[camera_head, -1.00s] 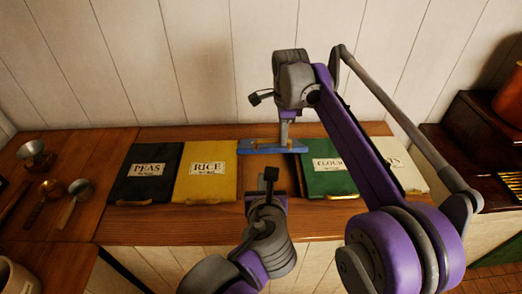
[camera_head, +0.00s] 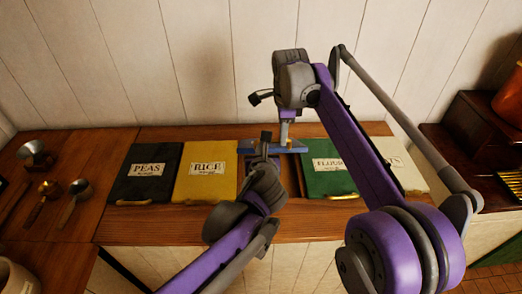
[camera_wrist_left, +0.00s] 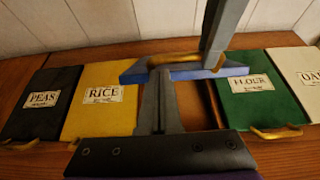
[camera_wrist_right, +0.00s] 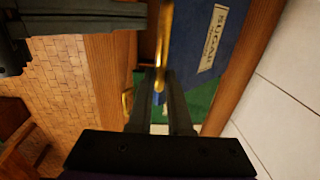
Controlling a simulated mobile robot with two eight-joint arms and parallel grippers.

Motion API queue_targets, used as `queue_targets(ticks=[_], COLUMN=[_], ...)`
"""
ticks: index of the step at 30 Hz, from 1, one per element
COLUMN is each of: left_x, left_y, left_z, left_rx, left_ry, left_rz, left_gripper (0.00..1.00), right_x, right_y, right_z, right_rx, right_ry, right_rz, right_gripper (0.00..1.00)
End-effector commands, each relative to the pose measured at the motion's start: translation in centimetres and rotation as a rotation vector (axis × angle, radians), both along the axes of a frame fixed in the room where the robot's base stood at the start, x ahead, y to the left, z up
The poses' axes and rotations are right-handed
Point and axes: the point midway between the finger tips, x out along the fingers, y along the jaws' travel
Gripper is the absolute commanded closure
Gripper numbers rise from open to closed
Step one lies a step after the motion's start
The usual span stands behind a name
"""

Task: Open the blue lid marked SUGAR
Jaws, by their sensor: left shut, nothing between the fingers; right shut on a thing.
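The blue lid (camera_head: 297,147) stands raised, seen nearly edge-on, between the yellow and green lids. Its SUGAR label (camera_wrist_right: 213,42) shows in the right wrist view. My right gripper (camera_head: 284,141) comes down from above and is shut on the lid's brass handle (camera_wrist_right: 166,30). The handle also shows along the lid's upper edge in the left wrist view (camera_wrist_left: 185,58). My left gripper (camera_wrist_left: 157,75) is shut and empty, in front of the raised lid above the bin opening (camera_wrist_left: 207,105). I cannot tell whether its tips touch the lid.
The black PEAS lid (camera_head: 147,185) and yellow RICE lid (camera_head: 206,183) lie shut at left. The green FLOUR lid (camera_head: 325,179) and a pale lid (camera_head: 408,176) lie shut at right. Metal scoops (camera_head: 75,200) lie at far left. The plank wall (camera_head: 190,60) is close behind.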

Motion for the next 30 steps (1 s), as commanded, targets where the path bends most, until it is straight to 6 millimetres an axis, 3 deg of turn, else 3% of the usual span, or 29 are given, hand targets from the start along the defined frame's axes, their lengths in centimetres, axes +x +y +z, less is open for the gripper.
queue_targets(ticks=[20, 21, 25, 30], left_x=[1.3, 1.3, 1.3, 1.3], left_y=[0.0, 0.0, 0.0, 0.0], left_z=[1.5, 1.5, 1.5, 1.5], left_rx=[0.000, 0.000, 0.000, 0.000], left_ry=[0.001, 0.001, 0.001, 0.001], left_rz=[0.000, 0.000, 0.000, 0.001], left_gripper=[1.00, 1.00, 1.00, 1.00], right_x=[0.4, 0.4, 0.3, 0.2], right_y=[-0.1, -0.1, 0.0, 0.0], right_z=[-0.3, -0.3, -0.2, -0.1], right_rx=[0.000, -0.001, 0.000, 0.000], right_ry=[-0.011, -0.011, -0.009, -0.007], right_rz=[-0.001, -0.001, -0.001, 0.000], right_gripper=[1.00, 0.76, 0.53, 0.53])
